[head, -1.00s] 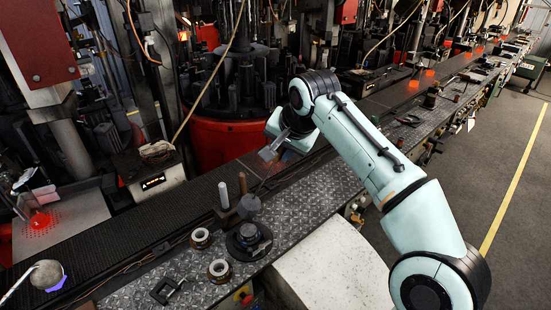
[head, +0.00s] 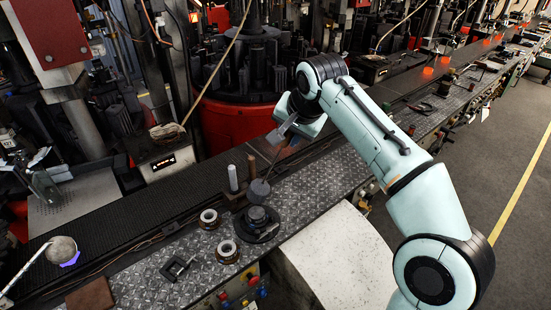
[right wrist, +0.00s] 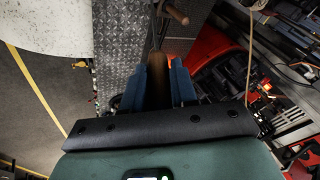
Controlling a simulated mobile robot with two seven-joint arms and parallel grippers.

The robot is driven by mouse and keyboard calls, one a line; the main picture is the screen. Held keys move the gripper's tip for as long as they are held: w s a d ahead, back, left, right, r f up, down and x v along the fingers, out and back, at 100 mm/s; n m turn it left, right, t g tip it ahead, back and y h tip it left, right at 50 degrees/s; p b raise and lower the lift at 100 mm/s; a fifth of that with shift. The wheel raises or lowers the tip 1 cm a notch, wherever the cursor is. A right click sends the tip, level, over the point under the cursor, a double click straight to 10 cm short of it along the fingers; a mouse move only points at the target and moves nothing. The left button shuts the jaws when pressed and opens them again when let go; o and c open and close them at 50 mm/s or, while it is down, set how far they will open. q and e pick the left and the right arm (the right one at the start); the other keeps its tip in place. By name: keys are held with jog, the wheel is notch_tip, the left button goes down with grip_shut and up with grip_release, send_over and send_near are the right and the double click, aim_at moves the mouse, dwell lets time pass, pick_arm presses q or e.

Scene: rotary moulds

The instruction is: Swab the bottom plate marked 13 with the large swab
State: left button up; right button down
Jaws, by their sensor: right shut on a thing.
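My right gripper (head: 283,133) is shut on the handle of the large swab. Its brown handle (right wrist: 157,78) shows between the blue fingers in the right wrist view. The swab's dark head (head: 259,190) hangs down at the end of a thin shaft, just over a dark round plate-like piece (head: 258,219) on the bench. I cannot tell whether they touch. No number 13 is readable on any piece, so I cannot confirm which is the bottom plate. My left gripper is not in view.
Two ring-shaped pieces (head: 227,250) and a black clamp (head: 178,268) lie on the patterned metal bench (head: 130,287). Upright posts (head: 233,178) stand beside the swab head. A round grey-headed tool (head: 62,250) is at left. The red-based machine (head: 235,125) stands behind; the floor at right is clear.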

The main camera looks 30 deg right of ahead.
jog(key=shift+g+h, duration=0.5)
jog(key=shift+g, duration=0.3)
jog(key=shift+w+a+f, duration=0.35)
jog(key=shift+w+f, duration=0.35)
jog(key=shift+w, duration=0.05)
jog(key=shift+w+a+f, duration=0.3)
jog(key=shift+w+f, duration=0.35)
jog(key=shift+w, duration=0.05)
jog(key=shift+w+a+f, duration=0.35)
jog(key=shift+w+f, duration=0.35)
jog(key=shift+w, duration=0.05)
jog(key=shift+f, duration=0.7)
jog(key=shift+a, duration=0.1)
jog(key=shift+r, duration=0.15)
jog(key=shift+s+a+f, duration=0.1)
jog(key=shift+a+f, duration=0.15)
jog(key=shift+a, duration=0.6)
dwell(0.7)
